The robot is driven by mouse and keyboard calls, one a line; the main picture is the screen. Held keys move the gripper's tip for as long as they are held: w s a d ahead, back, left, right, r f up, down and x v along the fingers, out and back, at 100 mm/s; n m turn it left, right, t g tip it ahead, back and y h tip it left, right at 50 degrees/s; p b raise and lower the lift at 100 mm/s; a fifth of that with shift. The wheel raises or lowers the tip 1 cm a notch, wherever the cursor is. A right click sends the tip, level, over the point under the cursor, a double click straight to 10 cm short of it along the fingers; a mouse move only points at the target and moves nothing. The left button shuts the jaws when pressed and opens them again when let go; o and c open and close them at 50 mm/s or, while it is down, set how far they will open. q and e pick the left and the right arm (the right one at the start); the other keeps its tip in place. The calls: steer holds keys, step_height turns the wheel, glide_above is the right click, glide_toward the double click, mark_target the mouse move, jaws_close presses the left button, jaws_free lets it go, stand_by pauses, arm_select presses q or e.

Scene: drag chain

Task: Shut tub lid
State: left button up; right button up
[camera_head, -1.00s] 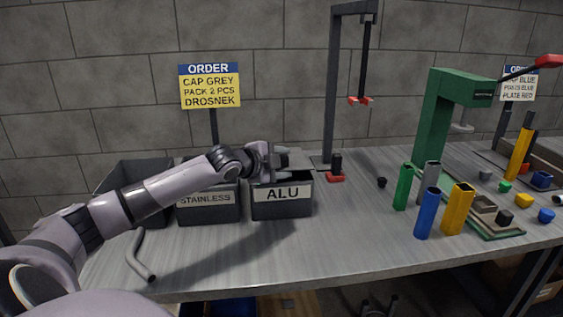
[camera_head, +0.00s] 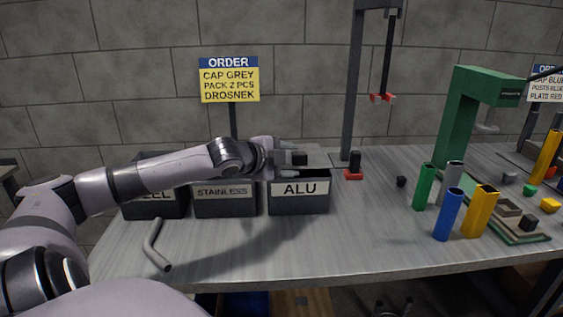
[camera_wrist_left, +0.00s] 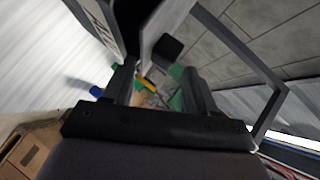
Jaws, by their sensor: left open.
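The grey ALU tub (camera_head: 299,205) stands at the right end of a row of three tubs near the back of the bench. Its top looks open with a dark inside, and I cannot make out a separate lid. My left gripper (camera_head: 298,159) is open, over the tub's rear left part, and partly hides its rim. The left wrist view shows the open fingers (camera_wrist_left: 158,85) with the lettered tub wall (camera_wrist_left: 97,25) close at the upper left. A dark block (camera_wrist_left: 168,47) shows just beyond the fingers. I cannot tell whether the gripper touches the tub.
The STAINLESS tub (camera_head: 224,203) and another tub (camera_head: 155,205) stand to the left, partly behind my arm. A bent grey tube (camera_head: 156,246) lies in front. A dark post (camera_head: 355,90) stands behind right, with coloured tubes (camera_head: 449,214) farther right. The front middle is clear.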

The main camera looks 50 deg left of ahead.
arm_select(q)
steer(key=p+v, duration=0.1)
steer(key=v, duration=0.1)
steer(key=shift+s, duration=0.25)
arm_select(e)
steer(key=shift+r, duration=0.35)
arm_select(q)
steer(key=shift+r, duration=0.1)
arm_select(e)
steer(key=shift+s+d+f, duration=0.1)
steer(key=shift+d, duration=0.05)
